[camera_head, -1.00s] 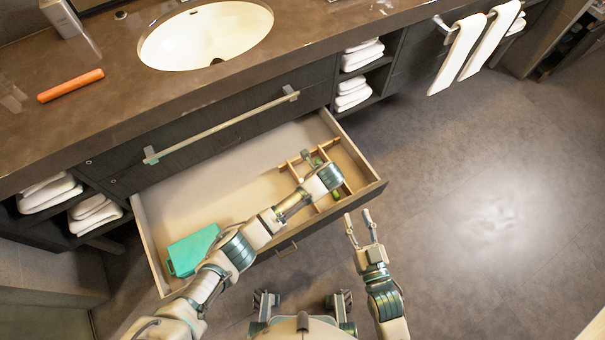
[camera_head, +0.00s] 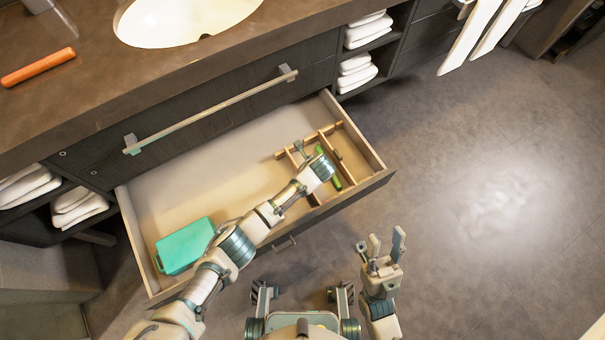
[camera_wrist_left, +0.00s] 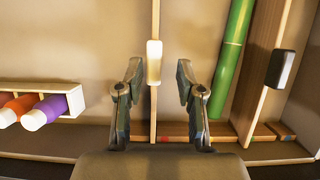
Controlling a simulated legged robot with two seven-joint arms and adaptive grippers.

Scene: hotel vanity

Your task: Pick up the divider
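The divider (camera_wrist_left: 154,105) is a thin wooden strip with a cream block (camera_wrist_left: 154,62) on it. In the left wrist view it runs between the two spread fingers of my left gripper (camera_wrist_left: 160,90), with a visible gap on each side. In the head view my left gripper (camera_head: 301,147) reaches down into the open drawer at the wooden dividers (camera_head: 325,132), and my left forearm hides part of them. My right gripper (camera_head: 386,246) is open and empty outside the drawer, in front of its right part.
The open drawer (camera_head: 379,178) also holds a teal box (camera_head: 185,246) at the left. A green tube (camera_wrist_left: 232,50) and another divider with a black block (camera_wrist_left: 281,69) lie right of my left fingers. Purple (camera_wrist_left: 45,112) and orange bottles lie at left. The counter overhangs behind.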

